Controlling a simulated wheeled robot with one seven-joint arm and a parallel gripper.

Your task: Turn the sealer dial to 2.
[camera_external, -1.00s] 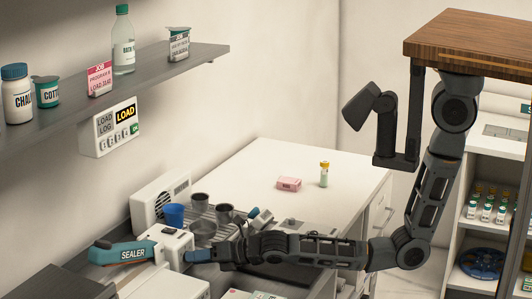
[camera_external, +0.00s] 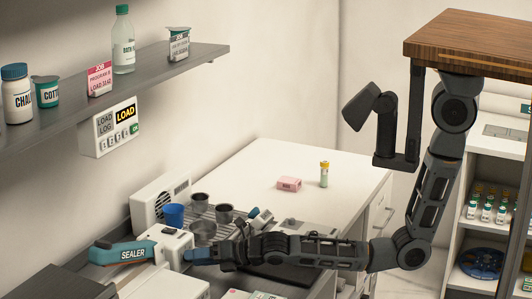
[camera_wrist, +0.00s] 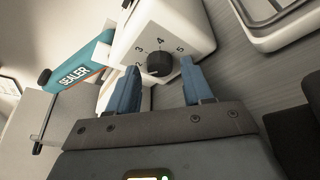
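The sealer (camera_external: 134,253) is a white unit with a teal arm marked SEALER, at the lower left of the external view. It also shows in the wrist view (camera_wrist: 85,72). Its black round dial (camera_wrist: 158,64) sits on the white front face, with the numerals 2, 3, 4 and 5 readable around it. I cannot tell for certain which number the dial points to. My gripper (camera_wrist: 160,66) is open, its blue fingers to the left and right of the dial with gaps showing. In the external view my gripper (camera_external: 193,256) is at the sealer's front and hides the dial.
A pink box (camera_external: 289,183) and a yellow-capped vial (camera_external: 324,175) stand on the white counter (camera_external: 260,165). A shelf (camera_external: 170,72) runs above along the wall.

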